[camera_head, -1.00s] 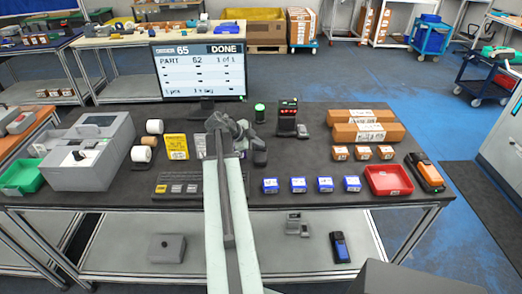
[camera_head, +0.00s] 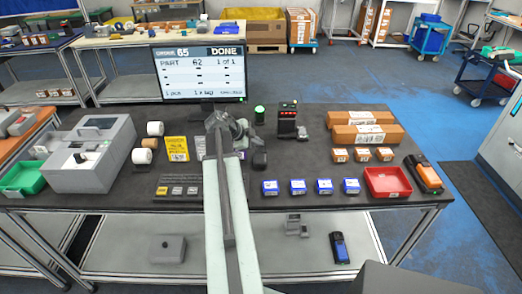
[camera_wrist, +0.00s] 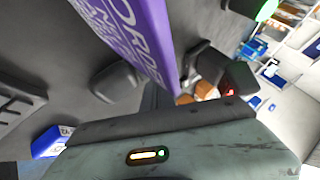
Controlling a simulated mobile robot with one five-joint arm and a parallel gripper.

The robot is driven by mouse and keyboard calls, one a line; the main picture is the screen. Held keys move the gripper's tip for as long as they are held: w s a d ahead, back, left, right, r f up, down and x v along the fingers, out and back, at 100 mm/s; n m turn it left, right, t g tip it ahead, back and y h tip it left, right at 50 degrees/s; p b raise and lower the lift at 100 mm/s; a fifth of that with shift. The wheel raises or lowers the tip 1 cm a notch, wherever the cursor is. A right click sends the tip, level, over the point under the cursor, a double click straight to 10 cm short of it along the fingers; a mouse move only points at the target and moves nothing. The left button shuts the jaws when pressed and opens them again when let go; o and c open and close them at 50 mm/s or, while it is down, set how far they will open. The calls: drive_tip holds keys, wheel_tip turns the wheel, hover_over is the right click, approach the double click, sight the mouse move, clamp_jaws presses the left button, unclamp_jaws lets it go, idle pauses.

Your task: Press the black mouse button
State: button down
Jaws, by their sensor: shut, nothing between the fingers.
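The black mouse (camera_head: 260,161) appears as a small dark rounded shape on the dark table, just right of my arm in the head view. My gripper (camera_head: 241,130) is shut and empty, above and slightly left of the mouse, apart from it in the picture. The height between them is hard to judge. In the wrist view a dark rounded shape (camera_wrist: 115,82) lies on the dark surface; I cannot tell if it is the mouse. The mouse's button cannot be made out.
A monitor (camera_head: 198,75) reading DONE stands behind my gripper. A green-topped cylinder (camera_head: 259,113) and a black device with red digits (camera_head: 287,120) stand close behind the mouse. A keyboard (camera_head: 178,190) lies left of my arm. Blue boxes (camera_head: 297,187) and a red tray (camera_head: 387,182) lie right.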

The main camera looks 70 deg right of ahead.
sight(259, 150)
wheel_tip(259, 150, up, 5)
drive_tip(key=p, duration=0.5)
drive_tip(key=shift+r, duration=0.1)
idle(0.7)
